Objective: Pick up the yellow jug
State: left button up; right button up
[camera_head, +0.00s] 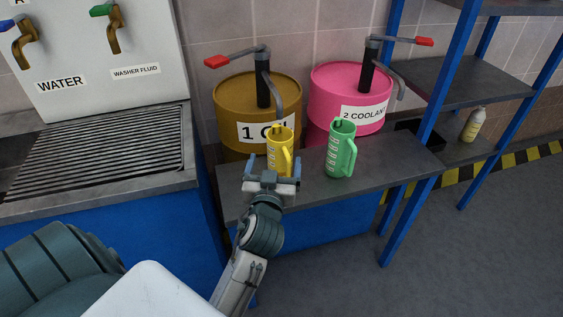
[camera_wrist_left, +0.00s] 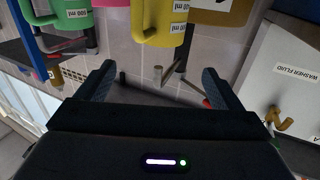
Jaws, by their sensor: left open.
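The yellow jug (camera_head: 279,152) stands upright on the grey bench in front of the brown drum, its handle towards the right. My left gripper (camera_head: 272,168) is open at the near side of the jug; its fingers point towards it, one to each side. In the left wrist view, which is turned upside down, the yellow jug (camera_wrist_left: 157,22) shows at the top, beyond the tips of the open left gripper (camera_wrist_left: 158,75). Whether a finger touches it, I cannot tell. The jug's lower near part is partly hidden by the gripper. My right gripper is not in view.
A green jug (camera_head: 340,148) stands close on the right on the bench (camera_head: 395,160). Behind are the brown oil drum (camera_head: 235,100) and pink coolant drum (camera_head: 340,82) with pump levers. A blue-framed shelf (camera_head: 440,85) stands right. A sink unit with a grate (camera_head: 100,150) is left.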

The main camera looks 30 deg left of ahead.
aim_at(279, 143)
pick_arm(q)
jog(key=x, duration=0.3)
jog(key=p+x, duration=0.1)
jog(key=x, duration=0.6)
jog(key=shift+f+p, duration=0.4)
jog(key=shift+s, duration=0.1)
jog(key=c, duration=1.8)
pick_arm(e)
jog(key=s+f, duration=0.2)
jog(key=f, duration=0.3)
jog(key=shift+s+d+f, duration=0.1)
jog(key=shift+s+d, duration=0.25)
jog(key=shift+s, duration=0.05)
